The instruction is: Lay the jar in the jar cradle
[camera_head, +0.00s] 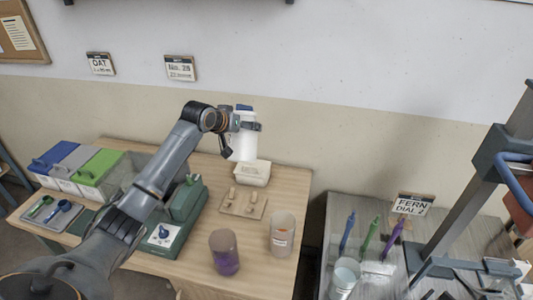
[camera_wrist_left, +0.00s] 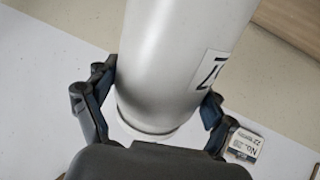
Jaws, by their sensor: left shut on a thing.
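My left gripper (camera_head: 250,126) is shut around a white jar (camera_head: 242,148) and holds it in the air over the back of the wooden table. The jar stands nearly upright with a slight tilt, and its top end looks blue. In the left wrist view the jar (camera_wrist_left: 178,65) fills the space between the two fingers (camera_wrist_left: 160,105), with part of a printed label showing. A light wooden board with several pegs (camera_head: 243,203), which looks like the jar cradle, lies on the table below and in front of the jar. It is empty. My right gripper is not in view.
A white labelled box (camera_head: 252,173) stands behind the pegged board, below the jar. A purple-filled cup (camera_head: 224,254) and a clear labelled cup (camera_head: 282,234) stand in front. A green device (camera_head: 184,205) is to the left. A grey table (camera_head: 340,212) stands right, across a gap.

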